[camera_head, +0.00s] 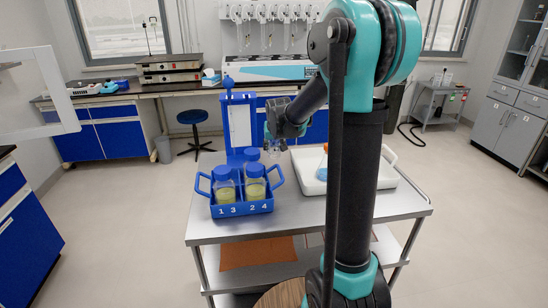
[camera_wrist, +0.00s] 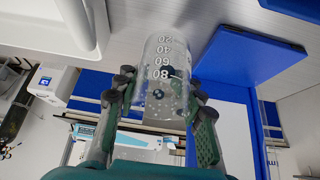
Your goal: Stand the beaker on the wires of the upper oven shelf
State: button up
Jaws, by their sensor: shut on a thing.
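The beaker (camera_wrist: 165,75) is clear glass with white graduation numbers and shows in the middle of the wrist view. My gripper (camera_wrist: 159,92) is shut on it, with one finger on each side of the glass. In the head view my gripper (camera_head: 276,138) hangs above the steel cart, between the blue bottle rack and the white tray; the beaker is hard to make out there. The oven's shelves are not visible. A white framed panel (camera_head: 66,90) at the left edge looks like an open door; I cannot tell if it belongs to the oven.
The steel cart (camera_head: 310,221) bears a blue rack (camera_head: 241,208) of capped bottles and a white tray (camera_head: 384,182) with a blue-and-orange item, partly behind my arm. A blue stool (camera_head: 192,117) stands before the back bench. The floor left of the cart is clear.

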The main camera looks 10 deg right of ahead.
aim_at(273, 156)
jog(key=shift+f, duration=2.15)
jog(key=shift+f, duration=0.1)
jog(key=o, duration=1.2)
